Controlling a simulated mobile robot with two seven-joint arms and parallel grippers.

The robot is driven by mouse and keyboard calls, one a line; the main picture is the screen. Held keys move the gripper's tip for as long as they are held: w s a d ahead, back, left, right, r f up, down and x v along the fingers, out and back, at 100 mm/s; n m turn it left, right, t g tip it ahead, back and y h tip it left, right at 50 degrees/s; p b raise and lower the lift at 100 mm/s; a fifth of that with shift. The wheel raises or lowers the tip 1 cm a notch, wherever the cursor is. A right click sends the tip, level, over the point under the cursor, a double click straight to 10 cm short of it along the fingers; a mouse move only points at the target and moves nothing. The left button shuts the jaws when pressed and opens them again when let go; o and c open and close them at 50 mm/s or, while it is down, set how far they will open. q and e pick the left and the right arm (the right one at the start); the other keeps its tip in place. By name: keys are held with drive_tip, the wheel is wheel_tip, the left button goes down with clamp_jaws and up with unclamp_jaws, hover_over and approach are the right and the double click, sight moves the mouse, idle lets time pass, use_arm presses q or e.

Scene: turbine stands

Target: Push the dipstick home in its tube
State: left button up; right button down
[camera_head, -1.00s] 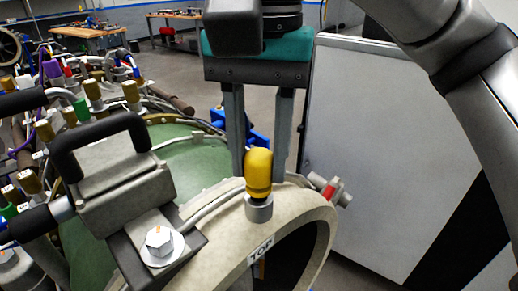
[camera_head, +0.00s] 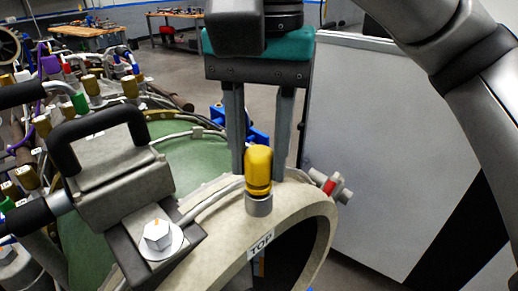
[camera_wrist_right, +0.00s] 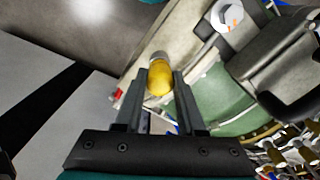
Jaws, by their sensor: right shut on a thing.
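The dipstick shows as a yellow knob (camera_head: 258,168) standing upright just above a grey metal collar (camera_head: 259,205), the top of its tube, on the cream ring marked TOP (camera_head: 300,219). The dipstick's shaft is hidden. My right gripper (camera_head: 260,178) reaches down from above, with its two grey fingers either side of the knob, shut on it. In the right wrist view the knob (camera_wrist_right: 160,80) sits between the fingertips (camera_wrist_right: 160,76), with the collar partly visible beyond it. My left gripper is not in view.
A grey block with a black handle (camera_head: 98,143) and a large bolt (camera_head: 158,235) stand left of the knob. Hoses and brass fittings (camera_head: 92,86) crowd the far left. A red-marked fitting (camera_head: 329,186) lies to the right, before a grey-white panel (camera_head: 380,150).

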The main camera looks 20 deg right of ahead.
drive_tip(key=shift+s+f, duration=0.1)
drive_tip(key=shift+f, duration=0.4)
drive_tip(key=c, duration=0.6)
unclamp_jaws()
drive_tip(key=shift+c, duration=0.2)
drive_tip(key=shift+o, duration=1)
drive_tip(key=shift+a, duration=0.1)
drive_tip(key=shift+o, duration=0.8)
drive_tip(key=shift+r, duration=0.15)
wheel_tip(320, 180, up, 7)
drive_tip(key=p, duration=0.6)
drive_tip(key=shift+r+p, duration=0.1)
drive_tip(key=shift+p, duration=0.3)
